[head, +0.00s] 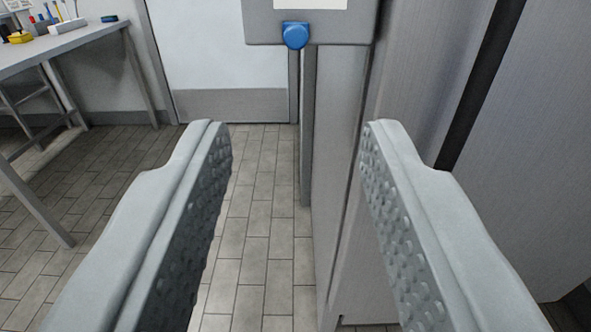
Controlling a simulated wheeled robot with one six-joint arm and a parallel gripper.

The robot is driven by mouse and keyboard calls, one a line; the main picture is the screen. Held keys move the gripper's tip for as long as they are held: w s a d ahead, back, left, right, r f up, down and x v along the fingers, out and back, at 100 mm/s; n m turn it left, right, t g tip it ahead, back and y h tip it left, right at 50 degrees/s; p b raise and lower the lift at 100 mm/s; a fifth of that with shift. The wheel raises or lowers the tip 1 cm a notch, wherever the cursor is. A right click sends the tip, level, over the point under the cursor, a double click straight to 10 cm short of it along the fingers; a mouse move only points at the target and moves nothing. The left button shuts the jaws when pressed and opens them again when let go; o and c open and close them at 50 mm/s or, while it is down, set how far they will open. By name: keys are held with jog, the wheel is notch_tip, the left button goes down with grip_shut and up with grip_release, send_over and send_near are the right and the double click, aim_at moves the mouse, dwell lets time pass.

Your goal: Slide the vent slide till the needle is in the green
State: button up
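A blue knob (296,35) sits at the lower edge of a grey panel (262,24) at the top of the head view. The panel has a white face (310,3) that is cut off by the top of the picture. No needle or green zone shows, and I cannot tell whether the blue knob is part of the vent slide. My gripper (296,128) is open and empty, its two grey studded fingers wide apart. The knob shows above and between the fingertips, apart from them.
A tall grey cabinet (340,150) stands at centre right, behind my right finger. A table (70,42) with small items, among them a yellow one (20,37), stands at the left. A white door (225,45) is at the back. The tiled floor (255,200) between is clear.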

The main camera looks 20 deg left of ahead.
jog(key=shift+s+d, duration=0.2)
jog(key=shift+s, duration=0.45)
jog(key=s+d+r+m+h, duration=0.1)
jog(key=s+d+r+h, duration=0.1)
jog(key=s+d+r, duration=0.4)
jog(key=s+d+r+m+h, duration=0.2)
jog(key=s+d+r, duration=0.3)
jog(key=s, duration=0.7)
jog(key=shift+d+r+h, duration=0.35)
jog(key=shift+r+h, duration=0.15)
jog(key=shift+r, duration=0.1)
dwell(0.4)
